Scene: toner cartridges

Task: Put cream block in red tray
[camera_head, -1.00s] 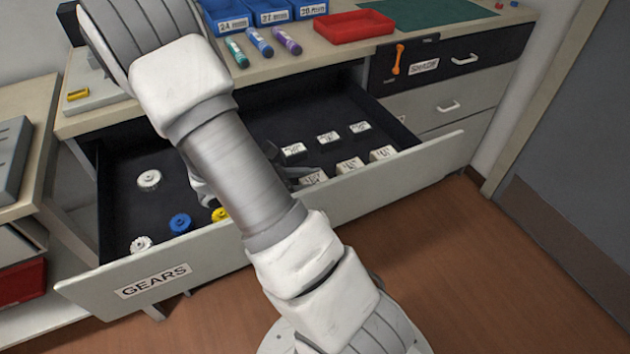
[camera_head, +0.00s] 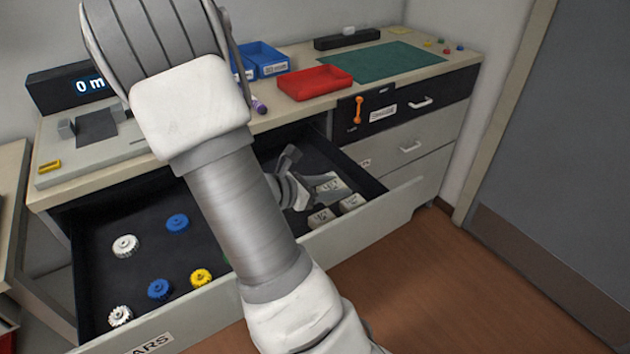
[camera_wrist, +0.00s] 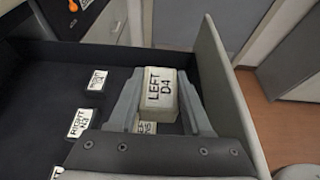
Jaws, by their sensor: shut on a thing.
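My gripper (camera_wrist: 160,108) is shut on a cream block (camera_wrist: 158,88) labelled "LEFT D4", with one finger on each side of it in the wrist view. In the head view my arm hides part of the gripper (camera_head: 322,187), which is inside the open drawer near its right end. How far the block is above the drawer floor is hard to tell. The red tray (camera_head: 315,82) sits empty on the counter behind the drawer.
Other cream labelled blocks (camera_head: 350,203) stand in the drawer beside and below my gripper. Blue, white and yellow gears (camera_head: 160,289) lie at the drawer's left. The drawer's front wall (camera_head: 385,222) is close. Blue bins (camera_head: 268,60) and a green mat (camera_head: 385,61) flank the tray.

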